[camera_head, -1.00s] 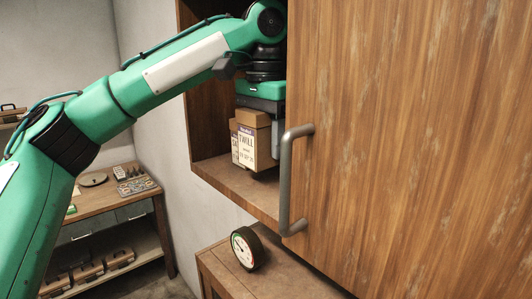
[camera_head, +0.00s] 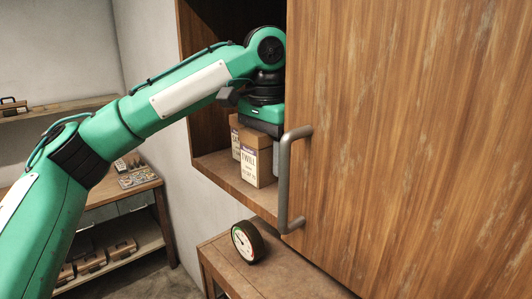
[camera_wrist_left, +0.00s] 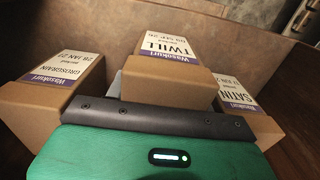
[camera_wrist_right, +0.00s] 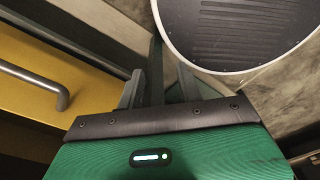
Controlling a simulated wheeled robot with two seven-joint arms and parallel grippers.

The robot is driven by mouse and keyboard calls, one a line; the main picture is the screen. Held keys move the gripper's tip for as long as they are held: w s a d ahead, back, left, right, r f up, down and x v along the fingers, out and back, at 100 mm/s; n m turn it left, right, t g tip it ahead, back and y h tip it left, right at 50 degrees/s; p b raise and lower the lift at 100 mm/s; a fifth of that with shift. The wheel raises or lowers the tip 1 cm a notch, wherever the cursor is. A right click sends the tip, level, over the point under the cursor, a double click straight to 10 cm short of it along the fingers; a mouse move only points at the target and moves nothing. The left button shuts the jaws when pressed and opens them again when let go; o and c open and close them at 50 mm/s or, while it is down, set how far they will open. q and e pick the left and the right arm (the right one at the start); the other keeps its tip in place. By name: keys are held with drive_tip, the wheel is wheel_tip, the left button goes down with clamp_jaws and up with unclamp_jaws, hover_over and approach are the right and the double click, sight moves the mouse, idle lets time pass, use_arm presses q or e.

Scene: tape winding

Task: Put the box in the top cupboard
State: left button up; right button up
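The brown cardboard box labelled TWILL (camera_head: 252,161) is upright in the open wall cupboard (camera_head: 228,172), at or just above its floor; contact is unclear. My left gripper (camera_head: 270,148) reaches in from above, shut on this box. The left wrist view shows the TWILL box (camera_wrist_left: 168,70) ahead of the palm, with one grey finger at its left side; the other is hidden. Boxes labelled GROSGRAIN (camera_wrist_left: 62,85) and SATIN (camera_wrist_left: 240,100) stand on either side. My right gripper (camera_wrist_right: 158,92) is open and empty, outside the head view.
A large wooden door (camera_head: 420,130) with a grey bar handle (camera_head: 286,180) stands right of the opening, close to my left gripper. A round gauge (camera_head: 247,241) sits on the lower cabinet (camera_head: 285,275). A yellow front (camera_wrist_right: 40,75) lies beside my right gripper.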

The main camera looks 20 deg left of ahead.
use_arm(q)
drive_tip(key=o, duration=0.3)
use_arm(e)
drive_tip(key=shift+d, duration=0.2)
use_arm(q)
drive_tip(key=shift+r, duration=0.1)
use_arm(e)
drive_tip(key=shift+d, duration=0.1)
use_arm(q)
wheel_tip(320, 180, up, 6)
drive_tip(key=shift+r+b, duration=0.15)
drive_tip(key=shift+b, duration=0.4)
drive_tip(key=shift+r, duration=0.7)
use_arm(e)
drive_tip(key=shift+f, duration=0.6)
drive_tip(key=shift+s+a, duration=0.1)
drive_tip(key=shift+a, duration=0.15)
